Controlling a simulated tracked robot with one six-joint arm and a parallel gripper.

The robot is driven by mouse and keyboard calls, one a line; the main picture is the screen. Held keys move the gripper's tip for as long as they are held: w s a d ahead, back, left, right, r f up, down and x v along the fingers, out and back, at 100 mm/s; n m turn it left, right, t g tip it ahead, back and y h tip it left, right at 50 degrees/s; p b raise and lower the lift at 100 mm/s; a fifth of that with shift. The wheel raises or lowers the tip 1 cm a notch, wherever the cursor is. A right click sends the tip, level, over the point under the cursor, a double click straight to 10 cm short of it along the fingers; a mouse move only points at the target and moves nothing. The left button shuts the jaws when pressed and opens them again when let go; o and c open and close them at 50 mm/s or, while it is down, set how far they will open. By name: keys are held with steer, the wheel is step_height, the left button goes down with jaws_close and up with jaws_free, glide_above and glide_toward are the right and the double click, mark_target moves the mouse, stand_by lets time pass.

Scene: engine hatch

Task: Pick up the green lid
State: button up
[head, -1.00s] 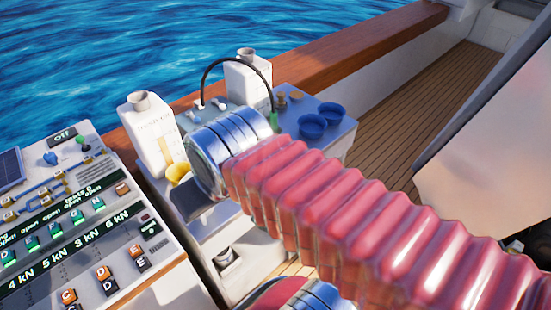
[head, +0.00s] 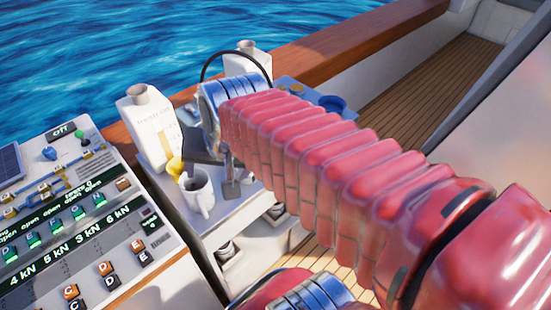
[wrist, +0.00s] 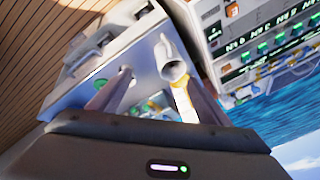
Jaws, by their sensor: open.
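No green lid shows clearly in the head view, where my arm covers much of the white worktop (head: 228,212). In the wrist view a small green patch (wrist: 100,84) lies on the pale worktop by the left finger; I cannot tell whether it is the lid. My gripper (wrist: 158,74) is open, its two fingers pointing over the worktop with nothing visibly held. In the head view my gripper (head: 217,168) is partly hidden by the arm, behind the white mug (head: 200,199).
A control panel (head: 75,215) is at left; a wooden rail (head: 330,42) runs behind.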

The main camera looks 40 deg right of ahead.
steer(key=shift+o, duration=0.6)
steer(key=w+d+f+m, duration=0.2)
steer(key=w+d+m, duration=0.2)
steer(key=m, duration=0.5)
steer(key=d, duration=0.2)
steer(key=shift+d, duration=0.35)
steer(key=w+d+f+m, duration=0.1)
steer(key=d+f+m, duration=0.3)
steer(key=d+m, duration=0.6)
steer(key=d+f+m, duration=0.5)
steer(key=d+m, duration=0.5)
steer(key=m, duration=0.1)
steer(key=shift+w+g+h, duration=0.3)
steer(key=shift+w, duration=0.1)
steer(key=shift+x, duration=4.35)
steer(key=shift+x, duration=2.6)
steer(key=shift+s+a, duration=0.1)
steer(key=shift+s, duration=0.05)
